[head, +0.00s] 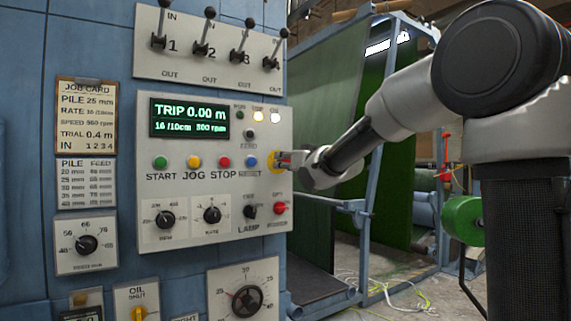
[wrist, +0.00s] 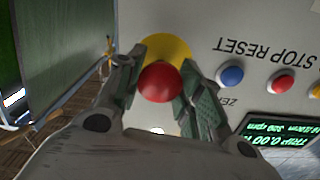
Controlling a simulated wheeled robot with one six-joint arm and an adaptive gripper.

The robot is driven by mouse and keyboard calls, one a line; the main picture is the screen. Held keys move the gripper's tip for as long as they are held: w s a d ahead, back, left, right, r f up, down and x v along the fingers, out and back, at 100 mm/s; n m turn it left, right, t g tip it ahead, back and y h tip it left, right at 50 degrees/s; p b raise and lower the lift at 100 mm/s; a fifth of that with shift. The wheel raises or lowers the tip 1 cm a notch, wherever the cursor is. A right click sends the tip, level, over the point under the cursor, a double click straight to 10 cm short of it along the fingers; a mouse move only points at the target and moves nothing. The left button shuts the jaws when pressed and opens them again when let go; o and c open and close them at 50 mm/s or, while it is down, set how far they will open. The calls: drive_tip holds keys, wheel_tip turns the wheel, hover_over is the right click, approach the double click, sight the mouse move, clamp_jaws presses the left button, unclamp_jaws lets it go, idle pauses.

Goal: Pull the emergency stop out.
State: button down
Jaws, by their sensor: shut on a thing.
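The emergency stop is a red round button (wrist: 160,82) on a yellow backing (wrist: 168,46), seen in the wrist view. In the head view its yellow backing (head: 275,163) shows at the right edge of the control panel, with the button mostly hidden by my gripper (head: 284,160). My gripper, also in the wrist view (wrist: 160,70), has its two fingers on either side of the red button and is shut on it. The panel display (head: 189,118) reads TRIP 0.00 m.
The panel (head: 215,190) holds START, JOG, STOP and RESET buttons and knobs. The blue RESET button (wrist: 231,76) lies close beside my fingers. Several levers (head: 205,35) stand above. A green turf frame (head: 330,100) stands behind to the right.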

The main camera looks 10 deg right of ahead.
drive_tip(key=c, duration=0.9)
unclamp_jaws()
drive_tip(key=shift+s, duration=0.1)
drive_tip(key=v, duration=1.2)
